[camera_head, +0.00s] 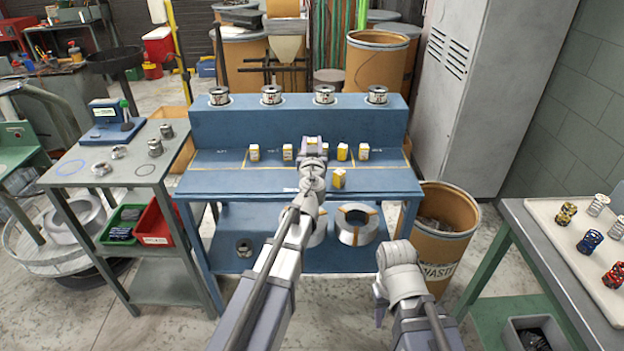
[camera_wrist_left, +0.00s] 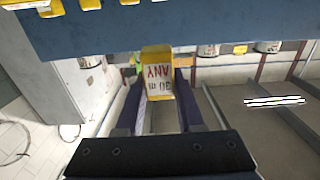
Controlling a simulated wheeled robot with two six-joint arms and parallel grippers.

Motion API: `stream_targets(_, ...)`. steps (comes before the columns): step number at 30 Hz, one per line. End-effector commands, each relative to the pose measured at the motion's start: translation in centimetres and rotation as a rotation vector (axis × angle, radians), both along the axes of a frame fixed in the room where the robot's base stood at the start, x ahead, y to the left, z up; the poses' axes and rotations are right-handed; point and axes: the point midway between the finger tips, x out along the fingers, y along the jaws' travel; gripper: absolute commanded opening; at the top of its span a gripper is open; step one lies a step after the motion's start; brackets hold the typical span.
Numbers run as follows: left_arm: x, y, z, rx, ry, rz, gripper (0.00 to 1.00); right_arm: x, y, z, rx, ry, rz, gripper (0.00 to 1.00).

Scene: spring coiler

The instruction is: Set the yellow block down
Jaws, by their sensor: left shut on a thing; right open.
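My left gripper (camera_head: 313,148) reaches out over the blue bench (camera_head: 220,185) and is shut on a yellow block with a white printed face. In the left wrist view the held block (camera_wrist_left: 157,72) sits between the two dark fingers, its lettering upside down. In the head view the gripper mostly hides it. Similar yellow-and-white blocks stand in a row on both sides, such as one at the left (camera_head: 254,152) and one at the right (camera_head: 363,151). Another yellow block (camera_head: 338,179) stands nearer the front. My right gripper (camera_head: 379,304) is open and empty, low before the bench.
Metal spools (camera_head: 324,95) stand on the raised blue ledge behind the blocks. A waste drum (camera_head: 436,235) is right of the bench. A grey table (camera_head: 110,170) with metal parts is left, and a table with coloured springs (camera_head: 589,241) is right. The bench's front left is largely clear.

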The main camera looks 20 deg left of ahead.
Motion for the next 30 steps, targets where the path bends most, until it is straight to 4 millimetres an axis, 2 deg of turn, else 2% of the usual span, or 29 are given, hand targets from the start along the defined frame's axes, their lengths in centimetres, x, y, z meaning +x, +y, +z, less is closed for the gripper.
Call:
stream_targets(10, 0.0, 0.0, -4.6, 0.0, 0.0, 0.0, 0.0, 0.0, 0.0, -4.6, 0.0, 0.0, 0.0, 0.5)
stream_targets(20, 0.0, 0.0, -5.4, 0.0, 0.0, 0.0, 0.0, 0.0, 0.0, -5.4, 0.0, 0.0, 0.0, 0.5)
stream_targets(30, 0.0, 0.0, -9.5, 0.0, 0.0, 0.0, 0.0, 0.0, 0.0, -9.5, 0.0, 0.0, 0.0, 0.5)
